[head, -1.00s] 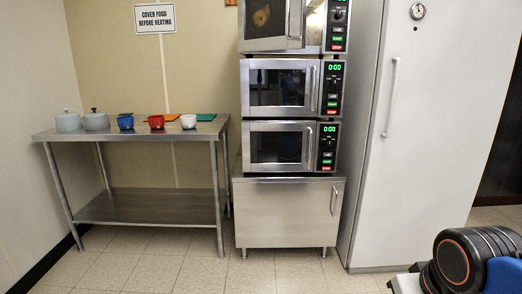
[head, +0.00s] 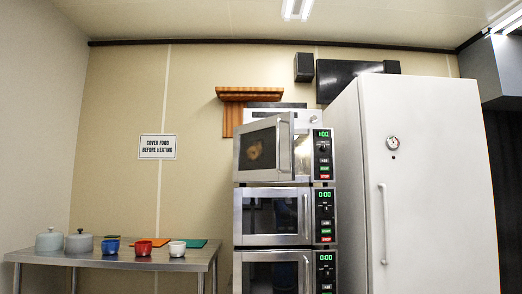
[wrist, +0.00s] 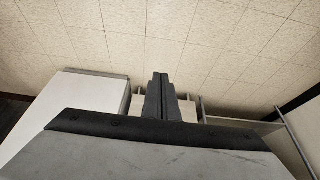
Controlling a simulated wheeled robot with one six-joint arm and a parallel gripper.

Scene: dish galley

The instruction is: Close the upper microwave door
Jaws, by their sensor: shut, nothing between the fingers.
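The upper microwave (head: 304,118) is the top one of a stack of three, in the head view. Its door (head: 241,158) has a dark window and a vertical handle (head: 285,148). The door stands ajar, hinged at the left, with its handle edge swung out toward me. A gap with the lit interior shows between that edge and the control panel (head: 323,155). A round brownish thing shows through the window. My gripper (wrist: 162,76) is in the wrist view only, its two dark fingers together and empty. No contact with the door shows.
Two more microwaves (head: 272,216) sit below, doors shut. A tall white fridge (head: 432,180) stands close at the right. A steel table (head: 120,260) with pots and bowls is at the left. A wooden shelf (head: 249,93) is above the stack. Open tiled floor (wrist: 190,30) shows in the wrist view.

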